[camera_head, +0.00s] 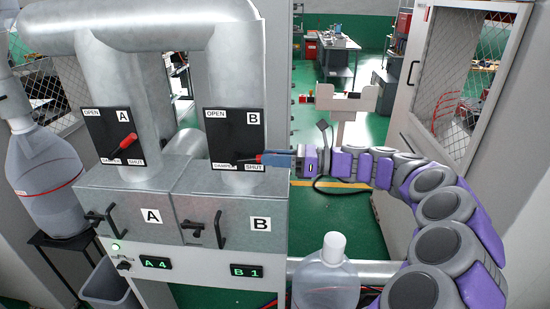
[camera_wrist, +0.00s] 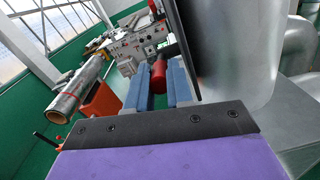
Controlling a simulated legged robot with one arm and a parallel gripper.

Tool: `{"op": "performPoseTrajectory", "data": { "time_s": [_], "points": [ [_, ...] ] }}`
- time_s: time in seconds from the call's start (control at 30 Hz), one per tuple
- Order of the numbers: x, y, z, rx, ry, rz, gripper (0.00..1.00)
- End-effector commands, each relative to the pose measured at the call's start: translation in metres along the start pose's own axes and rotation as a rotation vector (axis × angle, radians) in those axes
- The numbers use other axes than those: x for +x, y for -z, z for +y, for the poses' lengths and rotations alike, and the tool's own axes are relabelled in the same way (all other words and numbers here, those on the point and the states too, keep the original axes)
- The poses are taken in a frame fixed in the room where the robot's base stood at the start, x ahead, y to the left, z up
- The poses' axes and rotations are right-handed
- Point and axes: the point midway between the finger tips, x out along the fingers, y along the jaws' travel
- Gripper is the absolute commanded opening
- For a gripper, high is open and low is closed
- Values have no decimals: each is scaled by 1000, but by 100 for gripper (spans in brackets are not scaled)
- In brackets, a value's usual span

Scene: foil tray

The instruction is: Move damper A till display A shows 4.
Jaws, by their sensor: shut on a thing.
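Damper A's red lever (camera_head: 123,142) sits on the black A panel (camera_head: 108,130), tilted up to the right. Display A (camera_head: 155,263) reads 4. My gripper (camera_head: 267,158) is at the black B panel (camera_head: 233,135), right of panel A, apart from lever A. Its blue fingers are shut on damper B's red lever (camera_wrist: 158,75), which lies near level toward SHUT. Display B (camera_head: 246,271) reads 1.
Black handles (camera_head: 112,219) stick out from the grey boxes under the panels. Large jugs stand at left (camera_head: 45,170) and at front right (camera_head: 325,283). A mesh door (camera_head: 455,75) stands at right, beyond my arm.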

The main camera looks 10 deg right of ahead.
Motion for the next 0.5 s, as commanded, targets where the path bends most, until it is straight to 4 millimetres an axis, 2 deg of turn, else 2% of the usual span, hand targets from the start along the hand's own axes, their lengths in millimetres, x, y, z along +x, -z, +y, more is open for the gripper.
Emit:
{"op": "performPoseTrajectory", "data": {
  "time_s": [0.5],
  "points": [
    [7, -16, 6, -1, 20, 135, 0]
  ]
}}
